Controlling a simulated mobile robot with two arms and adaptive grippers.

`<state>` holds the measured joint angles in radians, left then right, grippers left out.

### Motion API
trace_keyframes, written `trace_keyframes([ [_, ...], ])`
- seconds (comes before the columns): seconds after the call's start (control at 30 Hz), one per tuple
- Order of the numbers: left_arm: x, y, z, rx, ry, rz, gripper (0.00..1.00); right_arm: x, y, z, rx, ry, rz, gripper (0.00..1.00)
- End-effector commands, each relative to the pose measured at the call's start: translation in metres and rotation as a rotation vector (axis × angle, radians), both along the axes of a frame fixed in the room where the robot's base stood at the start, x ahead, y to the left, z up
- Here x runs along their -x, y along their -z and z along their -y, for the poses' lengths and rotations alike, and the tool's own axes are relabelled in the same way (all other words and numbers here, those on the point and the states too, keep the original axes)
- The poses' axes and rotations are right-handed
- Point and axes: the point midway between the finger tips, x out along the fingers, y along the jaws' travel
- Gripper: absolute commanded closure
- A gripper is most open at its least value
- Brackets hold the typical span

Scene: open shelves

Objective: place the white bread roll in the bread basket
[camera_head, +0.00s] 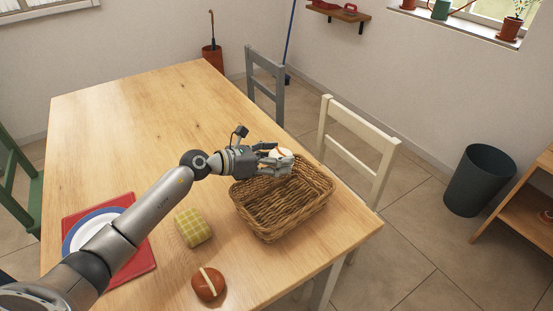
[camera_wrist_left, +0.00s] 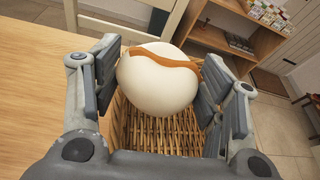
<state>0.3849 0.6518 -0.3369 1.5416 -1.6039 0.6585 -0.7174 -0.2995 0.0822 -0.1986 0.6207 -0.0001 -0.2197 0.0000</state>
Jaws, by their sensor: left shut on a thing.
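The white bread roll (camera_wrist_left: 158,82) is round with a brown-orange stripe across its top. My left gripper (camera_head: 281,157) is shut on it and holds it over the back left part of the wicker bread basket (camera_head: 288,212). In the left wrist view the roll sits between both fingers (camera_wrist_left: 160,90), with the woven basket (camera_wrist_left: 160,128) beneath it. In the head view the roll (camera_head: 281,152) is partly hidden by the fingers. The basket looks empty where its inside shows. My right gripper is not in view.
A brown roll with a pale stripe (camera_head: 208,283) and a yellow-green checked item (camera_head: 193,228) lie on the wooden table (camera_head: 150,115) left of the basket. A plate (camera_head: 75,237) on a red mat (camera_head: 143,262) is at left. A cream chair (camera_head: 352,152) stands close behind the basket.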

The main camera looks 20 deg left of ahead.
Motion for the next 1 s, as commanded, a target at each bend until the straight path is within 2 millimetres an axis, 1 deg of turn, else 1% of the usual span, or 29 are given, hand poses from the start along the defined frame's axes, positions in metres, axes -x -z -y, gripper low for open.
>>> trace_keyframes([
  [0.1, 0.000, 0.005, 0.000, 0.001, -0.001, 0.003, 0.58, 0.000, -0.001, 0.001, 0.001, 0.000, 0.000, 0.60],
  [0.3, 0.000, 0.005, 0.000, 0.000, -0.001, 0.004, 0.58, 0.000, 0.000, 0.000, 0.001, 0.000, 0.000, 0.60],
  [0.7, 0.000, 0.017, 0.000, 0.001, 0.000, 0.002, 0.58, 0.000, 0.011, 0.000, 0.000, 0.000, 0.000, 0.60],
  [0.83, 0.000, 0.018, 0.000, 0.000, 0.000, 0.000, 0.58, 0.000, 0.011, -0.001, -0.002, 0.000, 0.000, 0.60],
  [0.87, 0.000, 0.018, 0.000, -0.001, 0.000, -0.001, 0.30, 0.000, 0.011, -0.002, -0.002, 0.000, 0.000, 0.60],
  [1.0, 0.001, 0.020, 0.000, -0.001, 0.000, -0.003, 0.12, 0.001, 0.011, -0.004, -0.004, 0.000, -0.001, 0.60],
])
